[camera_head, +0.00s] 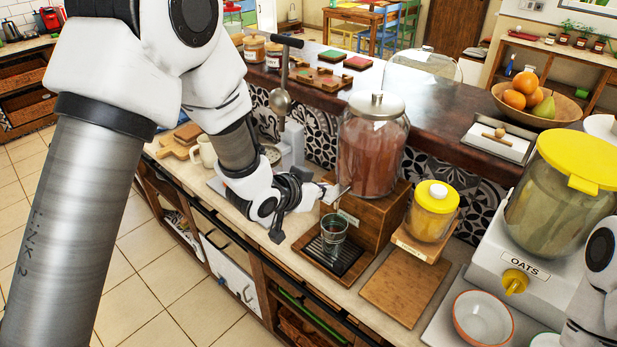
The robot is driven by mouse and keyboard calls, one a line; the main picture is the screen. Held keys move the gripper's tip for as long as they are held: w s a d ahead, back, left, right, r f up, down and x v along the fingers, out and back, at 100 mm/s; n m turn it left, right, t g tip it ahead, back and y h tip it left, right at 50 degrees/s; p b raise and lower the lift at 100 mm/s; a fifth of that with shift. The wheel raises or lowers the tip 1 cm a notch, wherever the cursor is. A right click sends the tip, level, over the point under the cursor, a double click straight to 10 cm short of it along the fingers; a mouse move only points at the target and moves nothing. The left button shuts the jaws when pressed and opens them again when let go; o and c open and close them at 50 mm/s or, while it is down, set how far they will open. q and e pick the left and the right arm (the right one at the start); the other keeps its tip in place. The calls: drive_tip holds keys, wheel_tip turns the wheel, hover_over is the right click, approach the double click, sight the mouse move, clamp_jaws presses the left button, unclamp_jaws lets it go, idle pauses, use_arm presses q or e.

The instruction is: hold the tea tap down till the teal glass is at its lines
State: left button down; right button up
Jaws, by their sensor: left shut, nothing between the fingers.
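The tea dispenser (372,155) is a big glass jar of red-brown liquid with a pale lid, on a wooden stand (368,222). The teal glass (334,226) stands upright on the dark slatted drip tray (345,262) in front of it. My left gripper (334,191) is shut and empty at the jar's lower left front, above the glass. The tap is small and mostly hidden by the fingers, so I cannot tell whether they touch it. The glass's lines and its liquid level are too small to read. My right arm shows at the right edge, but its gripper is out of view.
A yellow-lidded jar (432,212) on a wooden stand is right of the tea. An oats dispenser (560,200) and an orange-rimmed bowl (482,318) stand farther right. A wooden board (403,288) lies bare.

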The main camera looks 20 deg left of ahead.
use_arm(q)
drive_tip(key=s+a+r+b, duration=0.2)
drive_tip(key=s+r, duration=0.5)
drive_tip(key=r, duration=0.2)
drive_tip(key=shift+s+a+r, duration=0.2)
drive_tip(key=shift+r, duration=0.05)
use_arm(e)
drive_tip(key=shift+s+f, duration=0.2)
drive_tip(key=shift+s, duration=0.3)
use_arm(q)
drive_tip(key=shift+w, duration=0.1)
